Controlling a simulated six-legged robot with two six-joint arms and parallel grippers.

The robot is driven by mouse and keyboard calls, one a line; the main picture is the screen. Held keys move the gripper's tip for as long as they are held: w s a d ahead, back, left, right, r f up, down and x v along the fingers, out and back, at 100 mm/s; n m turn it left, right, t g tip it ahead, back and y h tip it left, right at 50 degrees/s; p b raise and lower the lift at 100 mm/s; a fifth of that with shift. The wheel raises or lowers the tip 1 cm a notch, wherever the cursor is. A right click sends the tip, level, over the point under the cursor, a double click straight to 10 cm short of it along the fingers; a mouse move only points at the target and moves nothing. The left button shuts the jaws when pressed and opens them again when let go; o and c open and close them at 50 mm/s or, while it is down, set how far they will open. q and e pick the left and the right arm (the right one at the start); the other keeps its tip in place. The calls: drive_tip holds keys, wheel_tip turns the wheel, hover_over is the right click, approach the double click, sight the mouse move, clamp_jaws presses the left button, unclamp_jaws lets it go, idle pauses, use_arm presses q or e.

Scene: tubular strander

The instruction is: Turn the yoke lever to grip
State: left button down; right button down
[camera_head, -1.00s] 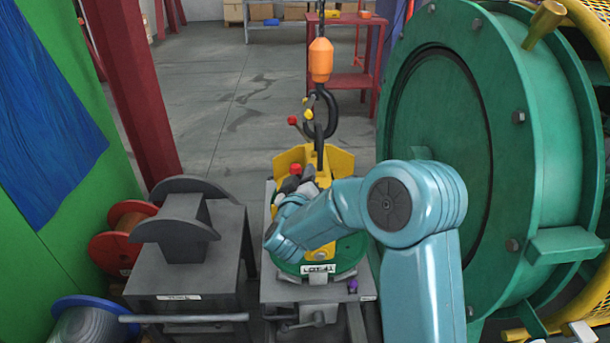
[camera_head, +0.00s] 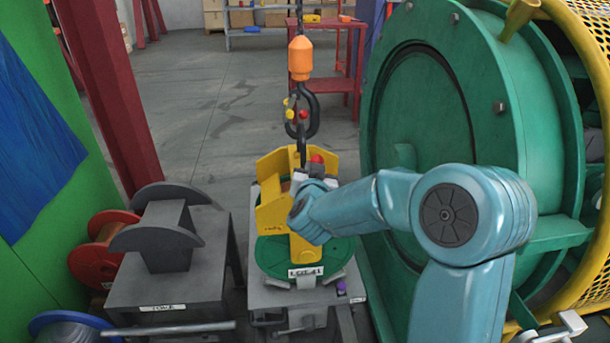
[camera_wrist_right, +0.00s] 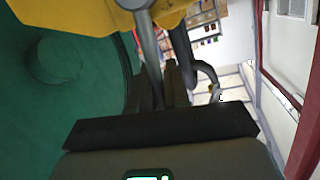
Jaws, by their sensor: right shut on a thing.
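The yellow yoke (camera_head: 272,215) hangs under the crane hook and stands over a green spool (camera_head: 265,255) labelled LOT 41. A red knob (camera_head: 316,158) shows at the yoke's upper part, just beyond my right gripper (camera_head: 310,186). My right gripper is shut at the yoke lever, which my fingers and wrist largely hide. In the right wrist view, my dark fingers (camera_wrist_right: 165,88) close near a grey rod (camera_wrist_right: 148,55) below the yellow yoke (camera_wrist_right: 85,12). The lever's exact angle is unclear. My left gripper is not in view.
The hook (camera_head: 312,115) hangs from an orange block (camera_head: 300,58), with small red and yellow balls beside it. The large green strander disc (camera_head: 425,110) stands close on the right.

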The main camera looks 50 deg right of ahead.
drive_tip(key=shift+s+d+f+m+b, duration=0.25)
drive_tip(key=shift+s+d+m+b, duration=0.1)
drive_tip(key=shift+m+b, duration=0.2)
drive_tip(key=shift+s+d+f+m+b, duration=0.25)
drive_tip(key=shift+d+m+b, duration=0.15)
drive_tip(key=shift+m, duration=0.15)
drive_tip(key=shift+s+d+f+m+t+y+b, duration=0.25)
drive_tip(key=shift+s+d+m+t+y+b, duration=0.15)
drive_tip(key=shift+m+y+b, duration=0.45)
drive_tip(key=c, duration=1.2)
unclamp_jaws()
drive_tip(key=shift+d, duration=0.1)
drive_tip(key=p+v, duration=0.2)
drive_tip(key=v, duration=1.4)
drive_tip(key=shift+a+f, duration=0.15)
drive_tip(key=shift+a, duration=0.15)
